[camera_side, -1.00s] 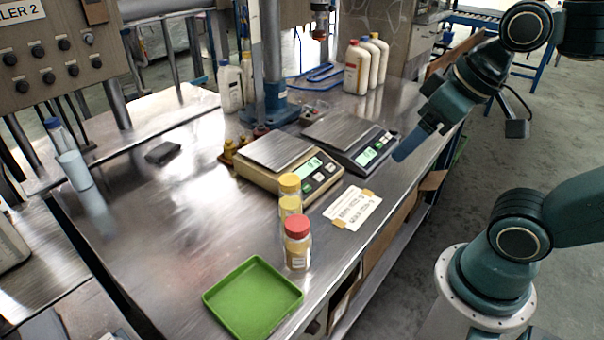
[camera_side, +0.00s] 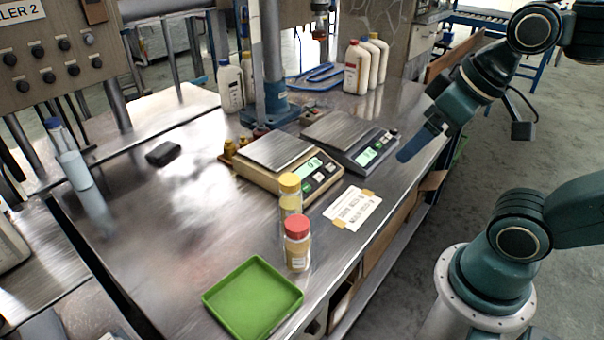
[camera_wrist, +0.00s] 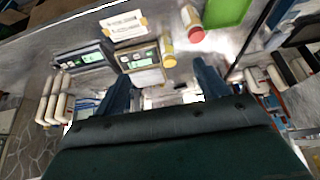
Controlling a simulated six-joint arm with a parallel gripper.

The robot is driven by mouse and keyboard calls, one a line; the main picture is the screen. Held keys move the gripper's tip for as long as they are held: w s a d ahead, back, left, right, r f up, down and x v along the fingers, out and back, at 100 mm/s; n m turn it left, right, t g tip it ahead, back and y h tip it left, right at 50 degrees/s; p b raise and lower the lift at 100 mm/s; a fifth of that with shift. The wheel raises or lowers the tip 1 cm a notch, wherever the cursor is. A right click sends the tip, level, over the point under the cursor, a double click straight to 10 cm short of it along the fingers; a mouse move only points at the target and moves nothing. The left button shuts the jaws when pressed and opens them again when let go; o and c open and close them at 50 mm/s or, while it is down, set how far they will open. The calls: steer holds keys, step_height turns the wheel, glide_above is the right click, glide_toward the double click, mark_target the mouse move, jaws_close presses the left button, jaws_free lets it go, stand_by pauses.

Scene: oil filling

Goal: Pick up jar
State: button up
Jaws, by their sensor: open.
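A jar with a red lid (camera_side: 297,228) stands upright near the front edge of the metal table. A jar with a yellow lid (camera_side: 289,184) stands just behind it, its lower part partly hidden by the red-lidded jar. In the wrist view the red lid (camera_wrist: 190,34) and the yellow lid (camera_wrist: 168,61) lie ahead of my fingers. My gripper (camera_side: 416,146) is above the table's right edge, right of the scales and well apart from both jars. In the wrist view my gripper (camera_wrist: 163,82) is open, its two fingers spread with nothing held between them.
A green tray (camera_side: 252,297) lies left of and in front of the jars. A beige scale (camera_side: 262,184) and a dark scale (camera_side: 361,166) stand behind them, with a paper label (camera_side: 352,208) alongside. White bottles (camera_side: 356,70) stand at the back.

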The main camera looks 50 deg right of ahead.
stand_by(0.5)
steer(key=n+y, duration=0.3)
steer(key=n, duration=0.2)
glide_above(291, 179)
steer(key=s+d, duration=0.3)
steer(key=s, duration=0.3)
steer(key=f, duration=1.1)
steer(key=shift+w+a+f, duration=0.25)
steer(key=shift+f, duration=0.1)
steer(key=shift+f, duration=0.1)
steer(key=shift+t+h, duration=0.3)
steer(key=shift+x, duration=4.2)
steer(key=shift+a+f+m, duration=0.1)
steer(key=shift+f+m, duration=0.05)
steer(key=shift+m, duration=0.15)
steer(key=shift+x, duration=2.45)
steer(key=shift+a, duration=0.1)
steer(key=c, duration=1.4)
